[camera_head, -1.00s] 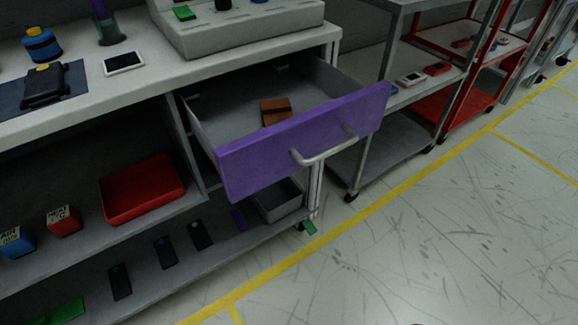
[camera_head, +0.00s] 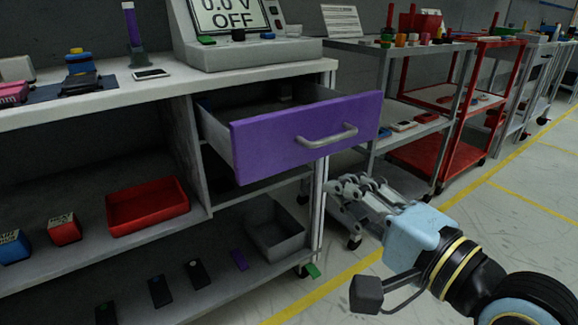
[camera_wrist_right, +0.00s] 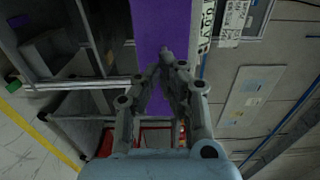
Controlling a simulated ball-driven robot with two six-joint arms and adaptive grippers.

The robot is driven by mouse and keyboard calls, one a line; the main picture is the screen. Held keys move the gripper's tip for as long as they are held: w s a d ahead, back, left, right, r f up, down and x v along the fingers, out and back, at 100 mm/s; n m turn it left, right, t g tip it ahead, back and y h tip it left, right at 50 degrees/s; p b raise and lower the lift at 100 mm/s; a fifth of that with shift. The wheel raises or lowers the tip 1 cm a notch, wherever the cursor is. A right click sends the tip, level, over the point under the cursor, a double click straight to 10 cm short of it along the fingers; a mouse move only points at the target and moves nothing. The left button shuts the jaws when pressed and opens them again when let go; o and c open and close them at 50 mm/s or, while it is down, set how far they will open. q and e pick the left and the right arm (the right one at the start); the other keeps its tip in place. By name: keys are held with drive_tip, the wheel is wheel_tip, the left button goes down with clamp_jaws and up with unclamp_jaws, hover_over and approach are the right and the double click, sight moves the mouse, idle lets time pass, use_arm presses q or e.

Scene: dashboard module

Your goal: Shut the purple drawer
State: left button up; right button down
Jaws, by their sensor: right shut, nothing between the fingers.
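The purple drawer (camera_head: 262,145) stands pulled out from the workbench, with a silver bar handle (camera_head: 327,137) across its front. Its inside is partly visible from above. My right gripper (camera_head: 338,188) is shut and empty, below and in front of the drawer front, apart from it in the head view. In the right wrist view the purple front (camera_wrist_right: 150,30) lies beyond the shut fingers (camera_wrist_right: 168,75), which overlap it in the picture. The left gripper is not in view.
The workbench top (camera_head: 190,88) carries a meter (camera_head: 250,50) and small items. Shelves below hold a red tray (camera_head: 147,205) and a grey bin (camera_head: 273,230). A grey cart (camera_head: 412,125) and a red cart (camera_head: 470,150) stand to the right. The floor in front is clear.

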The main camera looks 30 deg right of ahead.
sight(281, 146)
drive_tip(key=w, duration=0.4)
drive_tip(key=w+b, duration=0.1)
drive_tip(key=w, duration=0.3)
drive_tip(key=w+a, duration=0.1)
drive_tip(key=w, duration=0.3)
drive_tip(key=shift+w+r+b, duration=0.1)
drive_tip(key=shift+w+b, duration=0.25)
drive_tip(key=shift+w, duration=0.15)
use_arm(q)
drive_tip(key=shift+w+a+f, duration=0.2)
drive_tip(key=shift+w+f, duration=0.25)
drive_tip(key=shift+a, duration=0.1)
use_arm(e)
drive_tip(key=shift+w, duration=0.1)
